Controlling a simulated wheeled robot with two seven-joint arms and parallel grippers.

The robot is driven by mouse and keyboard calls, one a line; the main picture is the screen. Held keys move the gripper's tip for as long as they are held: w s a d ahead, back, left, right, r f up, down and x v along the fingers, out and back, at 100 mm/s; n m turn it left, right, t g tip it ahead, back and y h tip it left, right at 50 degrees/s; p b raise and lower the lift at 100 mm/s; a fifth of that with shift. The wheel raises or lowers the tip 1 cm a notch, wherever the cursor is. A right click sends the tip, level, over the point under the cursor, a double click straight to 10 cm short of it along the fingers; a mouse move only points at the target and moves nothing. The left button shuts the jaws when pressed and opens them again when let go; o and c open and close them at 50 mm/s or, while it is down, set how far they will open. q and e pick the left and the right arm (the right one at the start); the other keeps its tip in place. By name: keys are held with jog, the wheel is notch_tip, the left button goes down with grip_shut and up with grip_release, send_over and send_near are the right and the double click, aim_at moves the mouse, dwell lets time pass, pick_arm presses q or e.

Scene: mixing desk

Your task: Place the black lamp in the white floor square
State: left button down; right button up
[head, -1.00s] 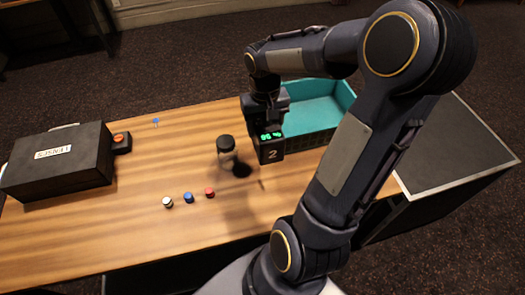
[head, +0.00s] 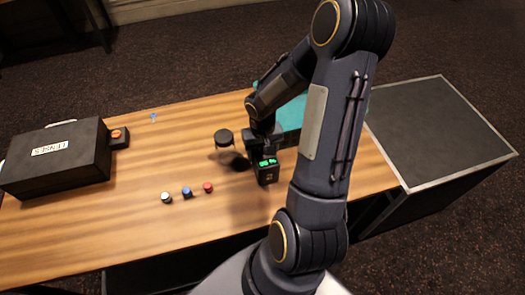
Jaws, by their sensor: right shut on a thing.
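My right gripper (head: 265,151) points down over the table, shut on a black box with a green display (head: 267,172). The box is low over the table or on it; I cannot tell which. Just left of the gripper stands a cylinder with a black top (head: 224,137), a pale body and a dark patch at its foot. It may be the black lamp, but I cannot be sure. I see no white floor square. My left gripper is not in view.
The wooden table (head: 140,230) carries a black LENSES case (head: 60,170), an orange-topped black block (head: 121,138) and small white (head: 166,198), blue (head: 187,192) and red (head: 208,187) knobs. A teal crate (head: 292,116) lies behind my arm. A black grey-edged case (head: 435,125) stands right.

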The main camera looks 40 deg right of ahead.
jog(key=shift+f, duration=0.1)
jog(key=o, duration=1.7)
